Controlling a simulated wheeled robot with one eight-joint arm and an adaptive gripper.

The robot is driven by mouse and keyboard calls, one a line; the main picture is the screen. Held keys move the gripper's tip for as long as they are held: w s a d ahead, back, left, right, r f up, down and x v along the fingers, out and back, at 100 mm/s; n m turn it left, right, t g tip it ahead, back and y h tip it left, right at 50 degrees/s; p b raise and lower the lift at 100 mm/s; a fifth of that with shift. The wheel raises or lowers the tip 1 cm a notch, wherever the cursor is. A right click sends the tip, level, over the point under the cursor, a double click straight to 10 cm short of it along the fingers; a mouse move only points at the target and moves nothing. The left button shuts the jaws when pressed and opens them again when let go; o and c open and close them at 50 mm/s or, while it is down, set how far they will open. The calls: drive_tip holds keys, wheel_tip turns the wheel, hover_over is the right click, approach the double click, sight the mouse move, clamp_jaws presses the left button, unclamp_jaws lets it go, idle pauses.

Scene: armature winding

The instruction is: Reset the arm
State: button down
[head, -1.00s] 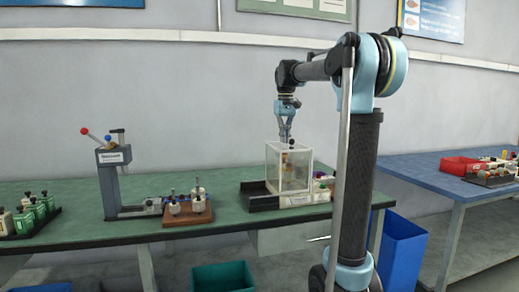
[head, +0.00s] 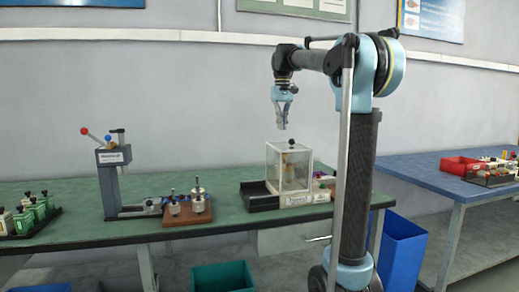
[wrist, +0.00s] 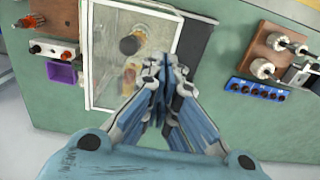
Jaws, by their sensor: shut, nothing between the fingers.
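My gripper (head: 281,122) hangs from my raised arm, pointing down, above the clear box on the green bench. It is shut and empty, and its fingertips are apart from the box. In the wrist view my gripper (wrist: 163,62) shows with its fingers together, in front of part of the box. The clear box (head: 289,170) has a dark knob on top and something brownish inside that I cannot make out. The box also shows in the wrist view (wrist: 106,60).
A blue table (head: 410,170) with a red tray (head: 460,165) stands right. Air around my gripper is clear.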

drive_tip(key=s+d+f+m+t, duration=0.1)
drive_tip(key=s+d+f, duration=0.3)
drive_tip(key=s+f, duration=0.45)
drive_tip(key=s+d+f+m, duration=0.1)
drive_tip(key=s+d+f, duration=0.3)
drive_tip(key=s+f, duration=0.45)
drive_tip(key=s+d+f, duration=0.1)
drive_tip(key=s+f, duration=0.8)
drive_tip(key=f, duration=0.2)
drive_tip(key=s+d+f+m+t, duration=0.1)
drive_tip(key=s+d+f, duration=0.1)
drive_tip(key=s+f, duration=0.7)
wheel_tip(320, 180, down, 2)
drive_tip(key=shift+f, duration=0.15)
drive_tip(key=shift+w+d, duration=0.1)
drive_tip(key=shift+w, duration=0.05)
drive_tip(key=shift+w+f, duration=0.2)
drive_tip(key=shift+w, duration=0.15)
